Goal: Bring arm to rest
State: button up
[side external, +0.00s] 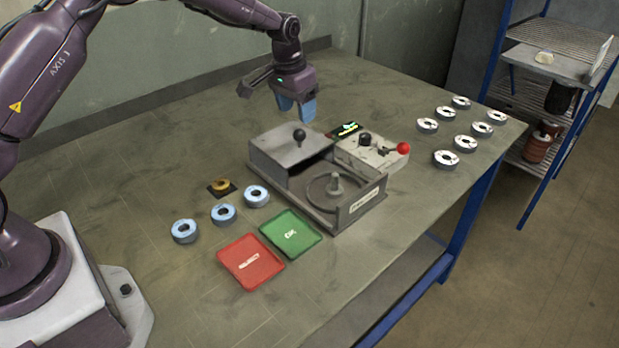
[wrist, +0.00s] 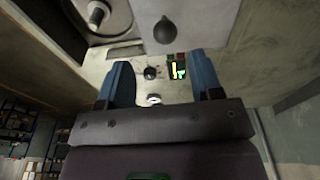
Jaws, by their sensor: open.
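My gripper (side external: 296,112) has blue fingers and hangs above the back of the grey test machine, pointing down. Its fingers also show in the wrist view (wrist: 163,88), apart with nothing between them. The grey machine (side external: 365,203) has a black ball knob (side external: 299,135) on its cover and an open bay with a round spindle plate (side external: 336,186). The knob also shows in the wrist view (wrist: 165,32), ahead of the fingers and apart from them. A control box (side external: 375,155) with a black knob, a red button and a small lit display stands behind the machine.
Several white-faced discs (side external: 446,158) stand at the right of the table. Several blue-faced discs (side external: 224,215) stand at the left, near a gold ring on a dark square (side external: 221,188). A shelf (side external: 552,65) stands right.

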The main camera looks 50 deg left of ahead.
jog(key=s+d+r+t, duration=0.1)
jog(key=s+d+r, duration=0.1)
jog(key=s+r, duration=0.4)
jog(key=s+d+r+t, duration=0.1)
jog(key=s+r, duration=0.5)
jog(key=s, duration=1)
jog(key=s+d+r+t, duration=0.2)
jog(key=s+d+r, duration=0.2)
jog(key=s, duration=0.8)
jog(key=shift+r, duration=1.3)
